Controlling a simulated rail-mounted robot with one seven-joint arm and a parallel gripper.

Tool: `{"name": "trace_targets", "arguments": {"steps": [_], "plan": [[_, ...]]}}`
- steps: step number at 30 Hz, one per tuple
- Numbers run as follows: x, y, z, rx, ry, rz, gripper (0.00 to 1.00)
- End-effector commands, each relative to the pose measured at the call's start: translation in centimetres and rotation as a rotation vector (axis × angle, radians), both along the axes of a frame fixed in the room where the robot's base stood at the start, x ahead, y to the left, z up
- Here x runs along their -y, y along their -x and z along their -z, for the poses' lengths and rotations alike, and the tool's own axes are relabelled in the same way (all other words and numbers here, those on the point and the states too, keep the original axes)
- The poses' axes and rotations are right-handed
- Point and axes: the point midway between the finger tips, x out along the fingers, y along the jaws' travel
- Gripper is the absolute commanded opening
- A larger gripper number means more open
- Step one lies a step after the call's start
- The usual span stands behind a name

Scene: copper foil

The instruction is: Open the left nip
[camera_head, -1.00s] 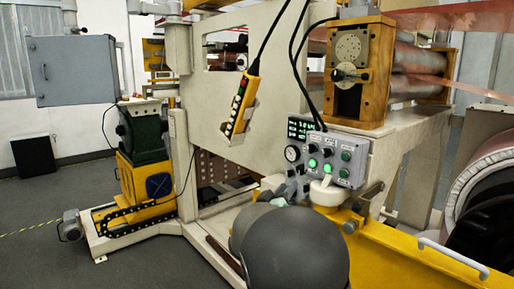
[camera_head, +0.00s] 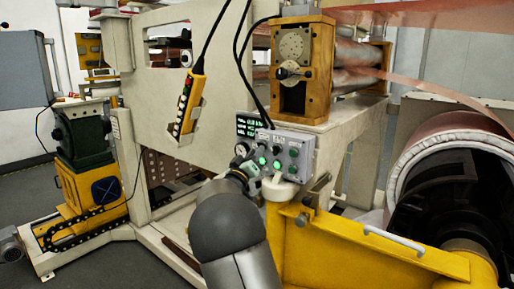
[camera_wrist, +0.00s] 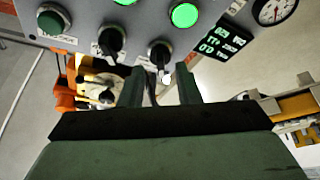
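A grey control panel (camera_head: 287,152) with lit green buttons, small black knobs and labels faces me; it also shows upside down in the wrist view. There, a black knob (camera_wrist: 160,53) lies just beyond the gap between my fingertips, and a second black knob (camera_wrist: 112,38) is to its left. A lit green button (camera_wrist: 184,14) and a dark green button (camera_wrist: 53,20) are above. My gripper (camera_wrist: 160,85) has its two dark fingers apart, with nothing clearly held. Whether they touch the knob cannot be told. In the head view, my arm partly covers the panel's lower left.
A round gauge (camera_head: 242,149) and a green digital display (camera_head: 248,125) adjoin the panel. A hanging yellow pendant (camera_head: 188,104) is to the left.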

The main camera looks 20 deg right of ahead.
Motion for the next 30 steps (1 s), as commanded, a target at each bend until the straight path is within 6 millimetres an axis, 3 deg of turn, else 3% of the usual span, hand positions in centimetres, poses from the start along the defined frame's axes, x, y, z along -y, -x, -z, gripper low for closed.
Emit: {"name": "trace_targets", "arguments": {"steps": [6, 15, 16, 19, 30], "plan": [[1.5, -1.3, -0.7, -0.001, 0.0, -0.001, 0.3], [1.6, -1.4, -0.7, -0.001, 0.0, -0.002, 0.3], [1.6, -1.4, -0.7, -0.001, 0.0, -0.002, 0.27], [1.6, -1.4, -0.7, -0.001, 0.0, -0.002, 0.01], [1.6, -1.4, -0.5, 0.038, -0.021, -0.002, 0.02]]}}
